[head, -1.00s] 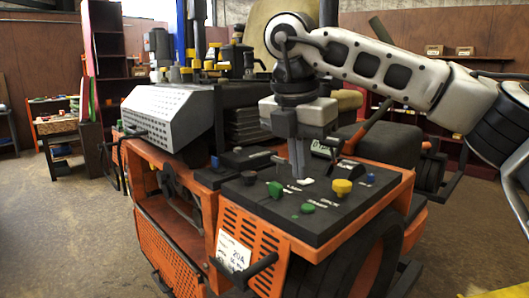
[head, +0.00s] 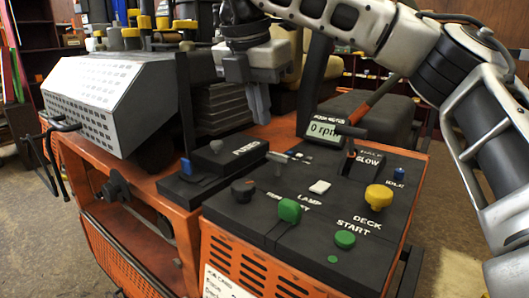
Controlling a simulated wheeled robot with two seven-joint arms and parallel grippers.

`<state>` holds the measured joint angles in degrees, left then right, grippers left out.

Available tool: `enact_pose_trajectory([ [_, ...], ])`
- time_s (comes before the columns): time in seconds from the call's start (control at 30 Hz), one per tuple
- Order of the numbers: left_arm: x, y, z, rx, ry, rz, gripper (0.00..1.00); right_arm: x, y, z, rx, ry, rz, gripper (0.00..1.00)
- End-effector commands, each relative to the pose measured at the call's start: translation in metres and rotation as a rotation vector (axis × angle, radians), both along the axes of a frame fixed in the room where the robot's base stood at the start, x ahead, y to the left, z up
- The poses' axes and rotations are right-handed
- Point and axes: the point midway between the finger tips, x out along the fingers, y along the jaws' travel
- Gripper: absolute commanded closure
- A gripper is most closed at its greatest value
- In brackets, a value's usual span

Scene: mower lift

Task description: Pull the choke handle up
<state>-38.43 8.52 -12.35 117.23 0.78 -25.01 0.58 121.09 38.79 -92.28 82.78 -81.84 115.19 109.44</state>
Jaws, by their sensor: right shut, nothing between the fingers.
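The mower's black control panel (head: 318,232) fills the lower middle of the head view. A small grey T-shaped handle (head: 278,158) stands at its back left and may be the choke handle; I cannot read a choke label. My right gripper (head: 261,118) is shut and empty. Its fingers point down, above and a little left of the T-handle in the picture, apart from it. Nothing hides the T-handle. My left gripper is out of view.
Near the T-handle are a black knob (head: 243,190), a green knob (head: 289,210), a white switch (head: 320,187) and a yellow knob (head: 379,197). A black lever (head: 351,134) rises beside the rpm display (head: 323,129). A perforated grey cover (head: 120,98) lies left.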

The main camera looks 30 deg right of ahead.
Motion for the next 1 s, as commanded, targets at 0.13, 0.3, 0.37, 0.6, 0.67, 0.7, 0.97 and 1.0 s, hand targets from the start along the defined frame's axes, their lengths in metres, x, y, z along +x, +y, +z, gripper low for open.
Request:
enact_pose_trajectory([
  [0.13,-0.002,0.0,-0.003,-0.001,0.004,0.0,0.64,0.001,-0.002,-0.009,0.001,0.003,-0.001,1.0],
  [0.3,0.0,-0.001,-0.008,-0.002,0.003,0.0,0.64,0.003,-0.008,-0.037,0.002,0.006,0.0,1.0],
  [0.37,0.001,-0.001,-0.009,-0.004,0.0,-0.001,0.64,0.004,-0.011,-0.048,0.002,0.006,-0.001,1.0],
  [0.6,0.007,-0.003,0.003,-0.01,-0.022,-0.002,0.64,0.008,-0.02,-0.081,-0.001,0.002,-0.002,1.0],
  [0.67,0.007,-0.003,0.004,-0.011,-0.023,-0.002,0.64,0.009,-0.022,-0.087,0.001,0.001,-0.002,1.0],
  [0.7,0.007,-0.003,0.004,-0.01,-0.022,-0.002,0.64,0.009,-0.022,-0.091,-0.001,0.002,-0.001,1.0],
  [0.97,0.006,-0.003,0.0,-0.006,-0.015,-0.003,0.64,0.01,-0.023,-0.098,0.0,0.0,0.0,1.0],
  [1.0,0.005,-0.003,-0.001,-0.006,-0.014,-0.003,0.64,0.01,-0.023,-0.098,0.0,0.0,0.0,1.0],
])
